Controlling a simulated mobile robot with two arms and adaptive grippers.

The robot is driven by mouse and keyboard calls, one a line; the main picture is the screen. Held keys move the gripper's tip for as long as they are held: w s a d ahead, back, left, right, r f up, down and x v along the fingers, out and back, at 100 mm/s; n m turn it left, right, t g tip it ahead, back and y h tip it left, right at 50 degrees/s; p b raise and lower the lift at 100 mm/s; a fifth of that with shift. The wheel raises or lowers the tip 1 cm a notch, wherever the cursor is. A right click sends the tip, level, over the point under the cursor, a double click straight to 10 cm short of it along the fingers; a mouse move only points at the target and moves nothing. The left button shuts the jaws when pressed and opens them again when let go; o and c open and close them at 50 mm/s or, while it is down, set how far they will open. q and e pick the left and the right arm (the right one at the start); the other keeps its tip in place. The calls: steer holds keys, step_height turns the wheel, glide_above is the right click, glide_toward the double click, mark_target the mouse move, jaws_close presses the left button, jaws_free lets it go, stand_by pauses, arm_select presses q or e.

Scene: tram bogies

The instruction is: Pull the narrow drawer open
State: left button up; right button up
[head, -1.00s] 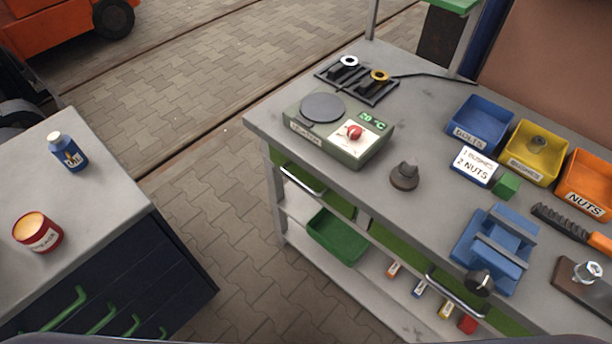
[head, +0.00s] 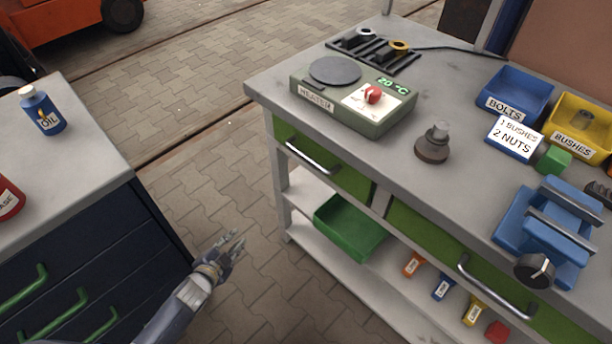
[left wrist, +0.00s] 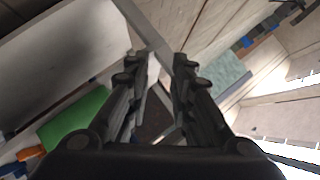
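The narrow drawer has a green front (head: 347,181) and a silver bar handle (head: 312,157). It sits under the left end of the grey workbench, below the heater, and looks closed. My left gripper (head: 236,243) is in the head view, over the paved floor between the cabinet and the workbench, lower left of the handle and apart from it. In the left wrist view its two dark fingers (left wrist: 160,65) stand apart with nothing between them. I cannot make out the drawer handle in that view. My right gripper is in neither view.
A wider green drawer (head: 430,240) is to the right. A green tray (head: 350,228) and small labelled blocks are on the shelf below. The heater (head: 352,100) and a blue vise (head: 548,235) stand on the bench. A dark cabinet (head: 120,240) with green handles is left.

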arm_select(q)
steer(key=w+d+r+m+t+h+b, duration=0.2)
steer(key=w+d+r+m+h+b, duration=0.1)
steer(key=w+d+r+m+b, duration=0.25)
steer(key=m+t+h+b, duration=0.1)
steer(key=m+h+b, duration=0.6)
steer(key=m+h, duration=0.15)
glide_toward(306, 155)
steer(key=shift+m+y, duration=0.25)
steer(key=shift+m, duration=0.05)
steer(key=x, duration=0.9)
steer(key=shift+w+d+f, duration=0.15)
steer(key=shift+w+d, duration=0.1)
steer(key=shift+d, duration=0.05)
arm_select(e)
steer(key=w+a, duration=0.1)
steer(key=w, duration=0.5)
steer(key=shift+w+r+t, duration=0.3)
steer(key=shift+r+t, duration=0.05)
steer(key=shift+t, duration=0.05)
arm_select(q)
jaws_close()
